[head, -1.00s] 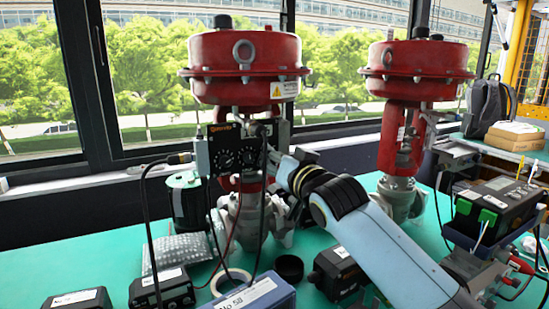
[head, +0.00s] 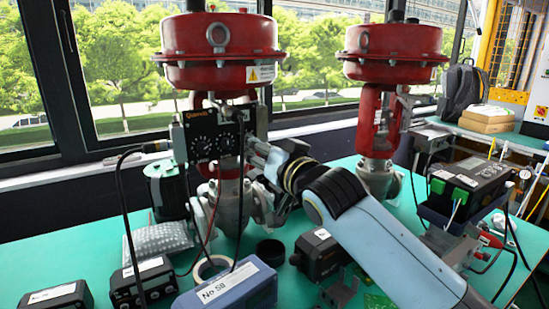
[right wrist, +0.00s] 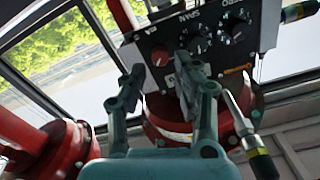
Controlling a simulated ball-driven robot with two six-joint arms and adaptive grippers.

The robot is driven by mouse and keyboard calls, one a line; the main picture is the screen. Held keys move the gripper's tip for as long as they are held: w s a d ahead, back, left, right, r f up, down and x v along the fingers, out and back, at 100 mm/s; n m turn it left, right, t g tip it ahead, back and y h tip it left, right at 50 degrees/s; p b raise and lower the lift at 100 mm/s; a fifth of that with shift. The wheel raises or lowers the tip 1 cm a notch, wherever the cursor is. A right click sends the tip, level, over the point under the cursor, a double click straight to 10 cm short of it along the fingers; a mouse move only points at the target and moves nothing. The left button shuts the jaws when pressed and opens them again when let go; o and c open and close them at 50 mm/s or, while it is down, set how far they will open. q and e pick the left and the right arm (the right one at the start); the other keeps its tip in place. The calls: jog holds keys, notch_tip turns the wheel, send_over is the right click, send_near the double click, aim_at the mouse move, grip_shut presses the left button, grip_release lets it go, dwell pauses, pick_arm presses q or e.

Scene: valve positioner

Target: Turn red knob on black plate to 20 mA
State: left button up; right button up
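The black plate (head: 208,137) with dark knobs hangs on the front of the left red valve actuator in the head view. In the right wrist view the black plate (right wrist: 215,62) appears tilted, with the red knob (right wrist: 160,57) at its left part and two black knobs (right wrist: 236,26) farther right. My right gripper (right wrist: 156,80) is open, its two fingers apart, pointing at the plate. The red knob shows beyond and between the fingertips; contact is not visible. In the head view my right gripper (head: 256,147) is just right of the plate. My left gripper is not in view.
A second red valve actuator (head: 393,54) stands to the right. A blue box (head: 228,290), black boxes (head: 318,253) and a tape ring (head: 210,266) sit on the green table (head: 60,255). Cables hang around the plate. A black device (head: 468,186) is at right.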

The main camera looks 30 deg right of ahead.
jog(key=s, duration=0.8)
jog(key=shift+a, duration=0.2)
